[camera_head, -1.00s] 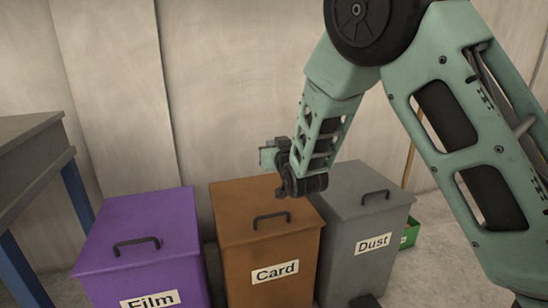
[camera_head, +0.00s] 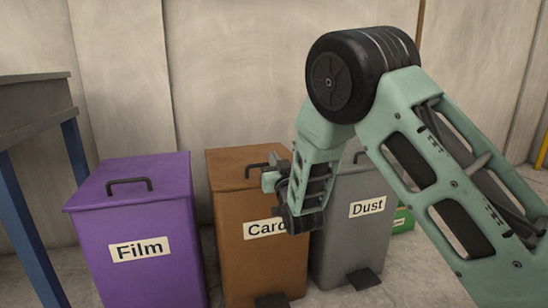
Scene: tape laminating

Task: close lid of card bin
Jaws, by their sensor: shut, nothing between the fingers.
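The card bin (camera_head: 232,198) is brown and stands in the middle of a row of bins. Its brown lid (camera_head: 225,162) lies flat on top, closed, with a dark bar handle (camera_head: 255,168) partly behind my arm. Its "Card" label is partly covered by my wrist. My gripper (camera_head: 270,181) shows small at the end of the green arm, in front of the card bin's upper right part. It looks shut and holds nothing visible. Its fingertips are hard to make out, and I cannot tell whether it touches the bin.
A purple Film bin (camera_head: 140,215) stands left and a grey Dust bin (camera_head: 345,240) right, both lids closed. Dark pedals (camera_head: 364,279) stick out at the front. A green box (camera_head: 403,221) lies beyond the Dust bin. A table with blue legs (camera_head: 75,150) is at far left.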

